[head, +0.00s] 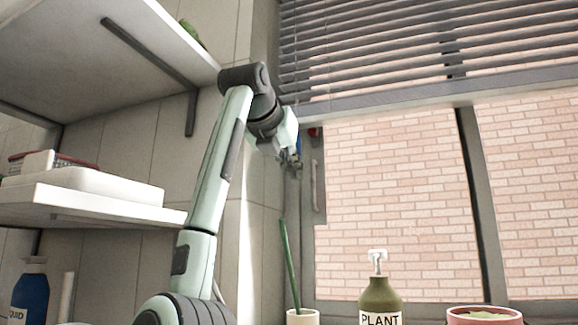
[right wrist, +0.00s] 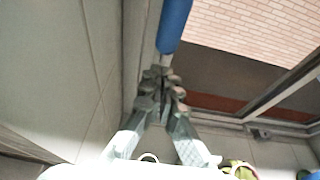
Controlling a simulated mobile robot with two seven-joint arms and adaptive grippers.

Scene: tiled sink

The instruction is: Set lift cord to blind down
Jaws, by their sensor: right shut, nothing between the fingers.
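The blind (head: 400,50) has grey slats and covers only the upper part of the window, its bottom rail above the brick view. A blue cylinder (right wrist: 174,25), apparently the lift cord's handle, shows beyond my fingertips in the right wrist view. In the head view a sliver of blue (head: 299,143) shows beside my gripper, mostly hidden by it. My right gripper (head: 292,160) is raised at the window's left edge, shut and empty. Its fingers also show in the right wrist view (right wrist: 163,90), close to the blue cylinder's end; I cannot tell whether they touch. My left gripper is not in view.
White shelves (head: 90,205) are on the left wall. An olive pump bottle (head: 380,292), a pink pot (head: 485,314) and a cream cup (head: 302,317) with a green stick stand below the window. A window handle (head: 315,187) is just right of my gripper.

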